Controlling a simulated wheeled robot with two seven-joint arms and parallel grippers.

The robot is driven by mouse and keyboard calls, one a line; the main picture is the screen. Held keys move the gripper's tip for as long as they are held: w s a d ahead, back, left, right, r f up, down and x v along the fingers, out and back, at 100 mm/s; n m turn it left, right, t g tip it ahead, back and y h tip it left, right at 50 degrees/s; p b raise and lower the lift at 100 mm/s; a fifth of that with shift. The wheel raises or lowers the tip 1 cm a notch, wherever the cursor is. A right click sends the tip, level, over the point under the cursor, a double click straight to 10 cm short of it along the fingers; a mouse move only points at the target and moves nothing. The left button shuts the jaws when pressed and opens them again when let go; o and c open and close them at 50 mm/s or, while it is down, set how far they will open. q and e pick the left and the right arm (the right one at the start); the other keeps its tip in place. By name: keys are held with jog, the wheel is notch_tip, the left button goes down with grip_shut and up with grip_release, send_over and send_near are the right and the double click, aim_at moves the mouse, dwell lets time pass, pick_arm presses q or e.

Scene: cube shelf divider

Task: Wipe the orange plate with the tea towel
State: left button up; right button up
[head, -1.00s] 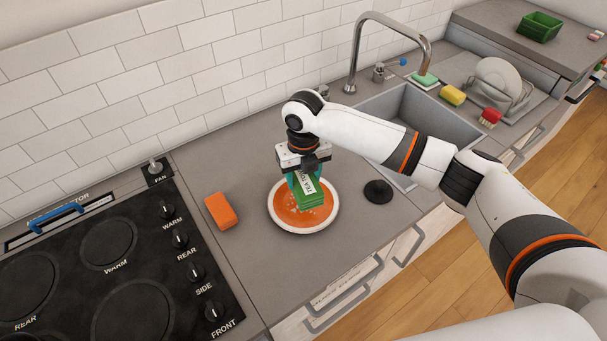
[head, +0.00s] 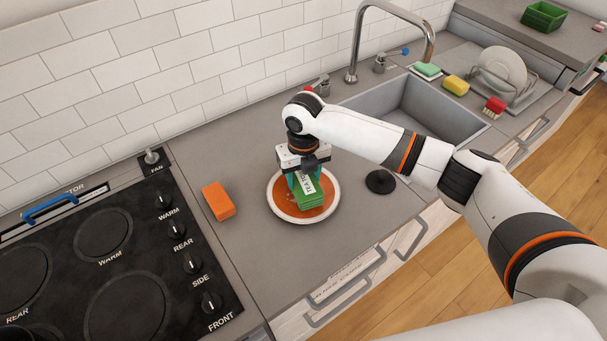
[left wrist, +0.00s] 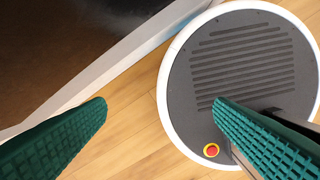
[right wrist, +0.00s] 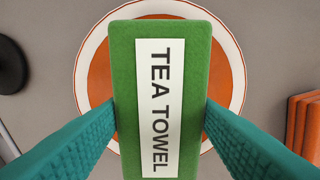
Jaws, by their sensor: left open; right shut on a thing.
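The orange plate (head: 283,204) with a white rim lies flat on the grey counter, between the hob and the sink. The tea towel (head: 313,200), a green folded block with a white "TEA TOWEL" label, is over the plate. My right gripper (head: 304,184) is shut on it from above. In the right wrist view the towel (right wrist: 195,60) sits between the two teal fingers and hides the middle of the plate (right wrist: 98,75). Whether it touches the plate cannot be told. My left gripper (left wrist: 160,105) is open and empty above the floor; the head view does not show it.
An orange block (head: 218,200) lies left of the plate, beside the black hob (head: 100,265). A black round stopper (head: 380,182) lies right of the plate. Behind my right arm are the sink (head: 430,120) and tap (head: 357,45). The counter in front of the plate is clear.

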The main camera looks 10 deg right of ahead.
jog(key=shift+f, duration=0.55)
jog(key=shift+a, duration=0.1)
jog(key=shift+a+r, duration=0.15)
jog(key=shift+a, duration=0.2)
jog(key=shift+s+a, duration=0.1)
dwell(0.3)
jog(key=shift+w+d+p, duration=0.2)
jog(key=shift+d+p, duration=0.25)
jog(key=shift+d, duration=0.7)
